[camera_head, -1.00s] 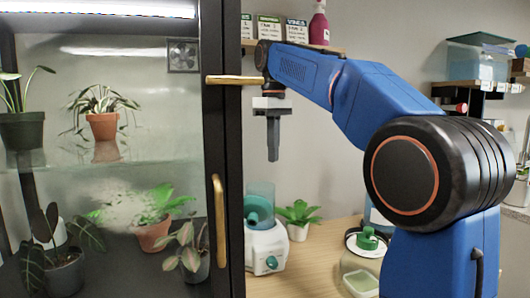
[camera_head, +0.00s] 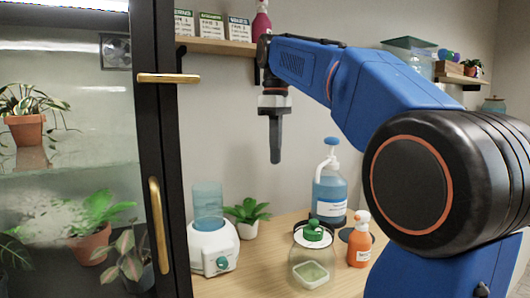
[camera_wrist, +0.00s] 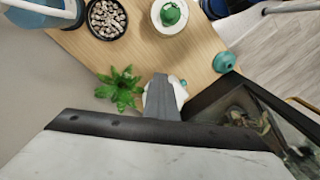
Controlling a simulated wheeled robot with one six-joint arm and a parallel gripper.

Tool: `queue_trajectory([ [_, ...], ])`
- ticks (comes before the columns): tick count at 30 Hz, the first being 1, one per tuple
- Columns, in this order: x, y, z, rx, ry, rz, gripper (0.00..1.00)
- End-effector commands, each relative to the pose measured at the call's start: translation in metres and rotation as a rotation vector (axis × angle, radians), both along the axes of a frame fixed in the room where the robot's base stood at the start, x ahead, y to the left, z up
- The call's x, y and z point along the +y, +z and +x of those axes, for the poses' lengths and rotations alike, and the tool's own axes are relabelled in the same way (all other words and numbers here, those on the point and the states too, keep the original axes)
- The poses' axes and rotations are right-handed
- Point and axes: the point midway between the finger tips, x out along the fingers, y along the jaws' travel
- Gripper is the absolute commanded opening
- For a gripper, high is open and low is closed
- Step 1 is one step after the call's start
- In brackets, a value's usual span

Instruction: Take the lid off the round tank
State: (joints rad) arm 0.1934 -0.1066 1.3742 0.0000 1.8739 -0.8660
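The round tank (camera_head: 296,262) is a clear glass vessel on the wooden table, right of centre in the head view. Its white lid with a green knob (camera_head: 313,232) is on top, and the lid also shows at the top of the wrist view (camera_wrist: 168,16). My gripper (camera_head: 275,160) points down in the air, up and to the left of the tank in the head view. Its grey fingers look like one narrow body there and in the wrist view (camera_wrist: 162,97), so it is shut, with nothing seen in it.
A white appliance with a blue reservoir (camera_head: 212,245) and a green plant (camera_head: 247,215) stand left of the tank. A blue pump bottle (camera_head: 329,190) is behind; an orange spray bottle (camera_head: 360,240) is at right. A pebble bowl (camera_wrist: 105,18) is nearby. The glass cabinet (camera_head: 165,200) is at left.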

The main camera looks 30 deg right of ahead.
Motion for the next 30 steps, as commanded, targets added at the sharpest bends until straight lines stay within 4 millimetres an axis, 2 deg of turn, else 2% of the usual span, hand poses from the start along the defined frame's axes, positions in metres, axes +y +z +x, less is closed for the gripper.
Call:
queue_trajectory([
  [10,-0.0016,0.0,-0.0013,0.0,0.0,0.0,0.0],
  [11,-0.0016,0.0,-0.0013,0.0,0.0,0.0,0.05],
  [20,-0.0014,-0.0001,-0.0012,0.0,0.0,0.0,0.77],
  [21,-0.0014,-0.0001,-0.0012,0.0,0.0,0.0,0.8],
  [30,-0.0014,-0.0001,-0.0012,0.0,0.0,0.0,0.8],
])
